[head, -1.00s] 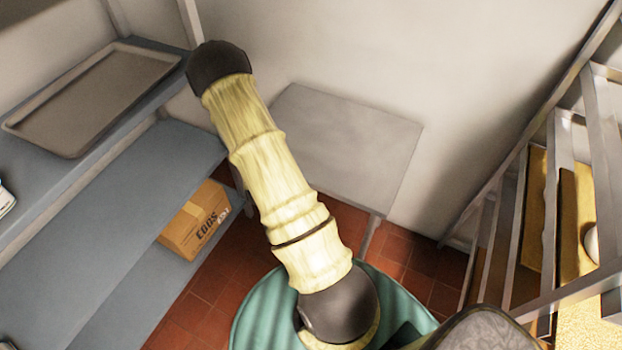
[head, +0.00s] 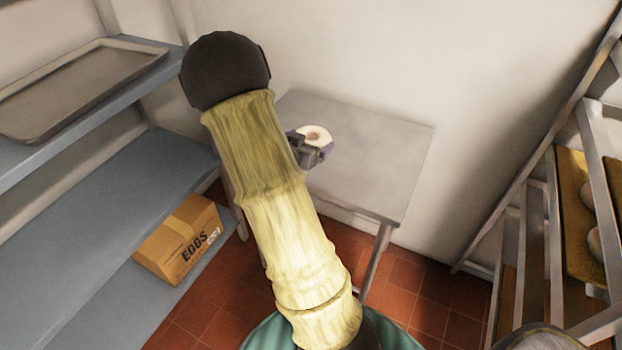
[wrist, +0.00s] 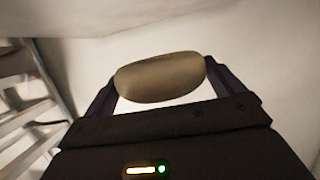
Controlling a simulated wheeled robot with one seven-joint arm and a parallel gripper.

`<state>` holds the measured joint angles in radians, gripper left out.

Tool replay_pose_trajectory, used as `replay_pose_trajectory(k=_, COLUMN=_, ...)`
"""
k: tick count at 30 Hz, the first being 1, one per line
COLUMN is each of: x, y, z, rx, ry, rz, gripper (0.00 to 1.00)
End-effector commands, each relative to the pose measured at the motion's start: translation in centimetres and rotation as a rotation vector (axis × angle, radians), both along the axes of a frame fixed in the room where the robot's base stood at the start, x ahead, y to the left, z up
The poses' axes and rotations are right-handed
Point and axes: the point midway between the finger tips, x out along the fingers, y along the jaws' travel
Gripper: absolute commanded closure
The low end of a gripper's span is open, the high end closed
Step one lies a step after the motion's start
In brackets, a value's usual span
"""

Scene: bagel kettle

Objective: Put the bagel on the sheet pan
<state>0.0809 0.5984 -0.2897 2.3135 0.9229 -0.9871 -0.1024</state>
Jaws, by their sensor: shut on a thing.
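The bagel (head: 317,133), pale and round, is held in my gripper (head: 308,150) in front of the small grey table in the head view. In the wrist view the bagel (wrist: 160,77) shows as a brown rounded shape between the two dark fingers, and my gripper (wrist: 160,85) is shut on it. The sheet pan (head: 75,90) is a grey rimmed tray on the upper blue shelf at the left. My gripper is to the right of the pan and apart from it. My arm hides part of the space between them.
A small grey table (head: 375,165) stands against the back wall. A cardboard egg box (head: 180,240) sits on a lower blue shelf (head: 110,215). A metal rack (head: 550,230) with trays of round pale items stands at the right. Red tiled floor shows between them.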

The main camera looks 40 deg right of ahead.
Motion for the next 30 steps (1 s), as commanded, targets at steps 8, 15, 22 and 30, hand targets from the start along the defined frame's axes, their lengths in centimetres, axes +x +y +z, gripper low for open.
replay_pose_trajectory(k=8, x=0.0, y=0.0, z=-0.2, rx=-0.001, ry=0.000, rz=0.001, gripper=0.31)
replay_pose_trajectory(k=15, x=0.0, y=0.0, z=-4.1, rx=-0.001, ry=0.004, rz=0.000, gripper=0.31)
replay_pose_trajectory(k=22, x=0.1, y=0.0, z=-6.2, rx=-0.002, ry=0.000, rz=0.002, gripper=0.31)
replay_pose_trajectory(k=30, x=0.1, y=0.0, z=-6.3, rx=-0.002, ry=0.000, rz=0.002, gripper=0.31)
